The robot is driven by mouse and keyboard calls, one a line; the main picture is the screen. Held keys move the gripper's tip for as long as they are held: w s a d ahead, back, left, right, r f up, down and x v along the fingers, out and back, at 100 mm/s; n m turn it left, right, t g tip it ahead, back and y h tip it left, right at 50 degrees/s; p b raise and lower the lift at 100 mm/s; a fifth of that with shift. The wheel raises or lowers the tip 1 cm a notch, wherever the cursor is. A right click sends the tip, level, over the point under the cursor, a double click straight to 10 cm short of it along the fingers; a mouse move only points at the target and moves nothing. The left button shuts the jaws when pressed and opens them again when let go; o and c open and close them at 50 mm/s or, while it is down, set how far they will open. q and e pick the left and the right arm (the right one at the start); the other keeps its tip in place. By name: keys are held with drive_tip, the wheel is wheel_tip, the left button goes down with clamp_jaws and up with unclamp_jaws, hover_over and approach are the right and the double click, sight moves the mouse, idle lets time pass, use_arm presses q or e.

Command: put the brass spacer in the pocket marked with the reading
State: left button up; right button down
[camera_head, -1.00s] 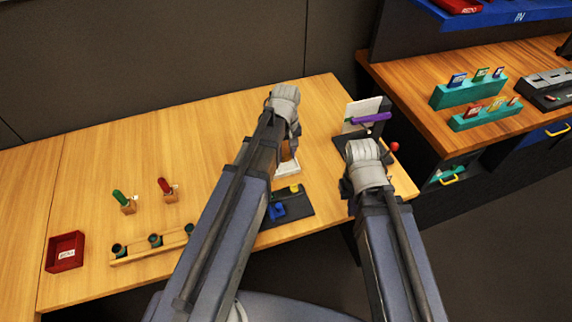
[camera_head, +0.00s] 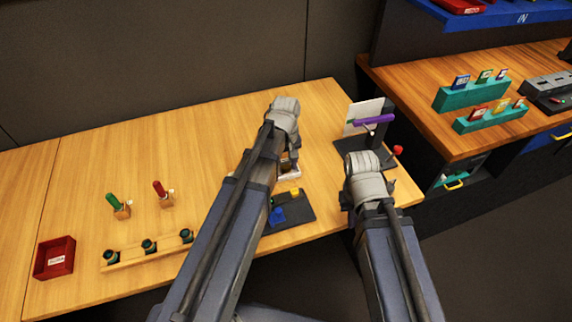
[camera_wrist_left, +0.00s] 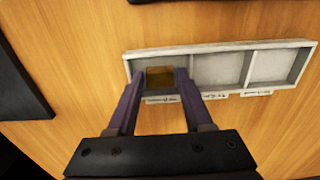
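The brass spacer (camera_wrist_left: 160,77) is a small brown-gold block inside the left pocket of a white three-pocket tray (camera_wrist_left: 226,48). The left wrist view shows my left gripper (camera_wrist_left: 160,75) with one purple finger on each side of the spacer, seemingly against it. The middle and right pockets are empty. Small white labels (camera_wrist_left: 257,93) lie along the tray's near edge, too small to read surely. In the head view my left arm covers most of the tray (camera_head: 290,171).
A dark pad (camera_head: 300,212) holds blue and yellow pieces. A red bin (camera_head: 55,258) and wooden rack (camera_head: 120,262) are at left.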

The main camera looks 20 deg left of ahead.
sight(286, 166)
use_arm(q)
drive_tip(key=shift+r, duration=0.1)
wheel_tip(286, 166, up, 12)
drive_tip(key=p, duration=1.2)
drive_tip(key=s+d+m+y, duration=0.1)
drive_tip(key=s+d+m, duration=0.9)
drive_tip(key=s, duration=0.4)
drive_tip(key=shift+s+d+r+m, duration=0.15)
drive_tip(key=shift+d+m, duration=0.1)
drive_tip(key=shift+m, duration=0.05)
